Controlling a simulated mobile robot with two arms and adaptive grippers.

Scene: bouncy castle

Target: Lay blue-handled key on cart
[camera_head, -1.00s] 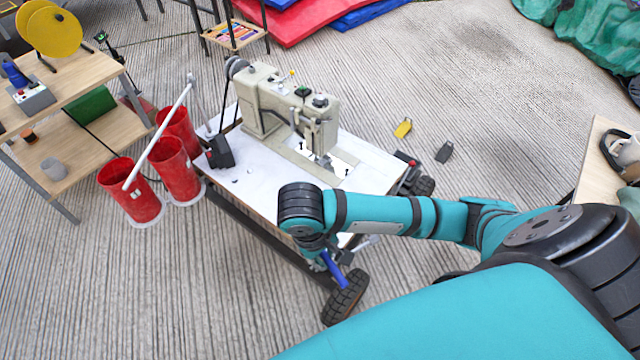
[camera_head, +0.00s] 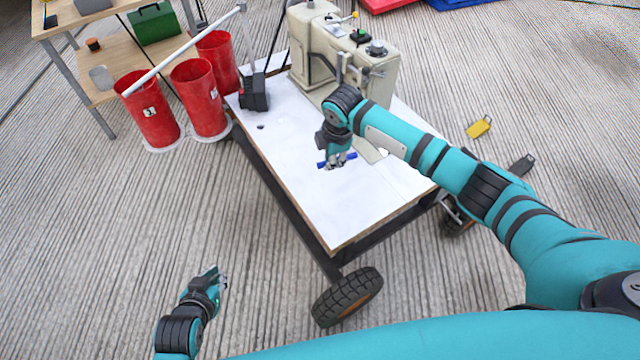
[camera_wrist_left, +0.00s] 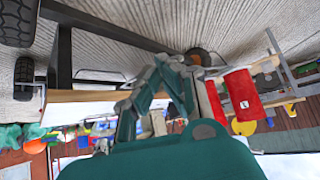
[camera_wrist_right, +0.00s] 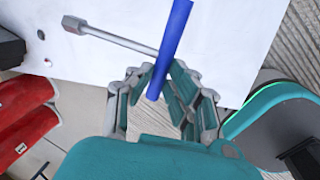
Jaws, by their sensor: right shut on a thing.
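The blue-handled key (camera_wrist_right: 168,48) has a blue bar handle and a grey shaft with a thick end. Its handle also shows in the head view (camera_head: 322,164). My right gripper (camera_head: 338,161) is shut on the handle, over the white top of the cart (camera_head: 335,208). The shaft points left across the white top in the right wrist view; I cannot tell whether the key touches it. My left gripper (camera_head: 219,279) is over the floor, left of the cart's front corner, with nothing visible between its fingers.
Red buckets (camera_head: 198,98) stand left of the cart. The near part of the top is clear.

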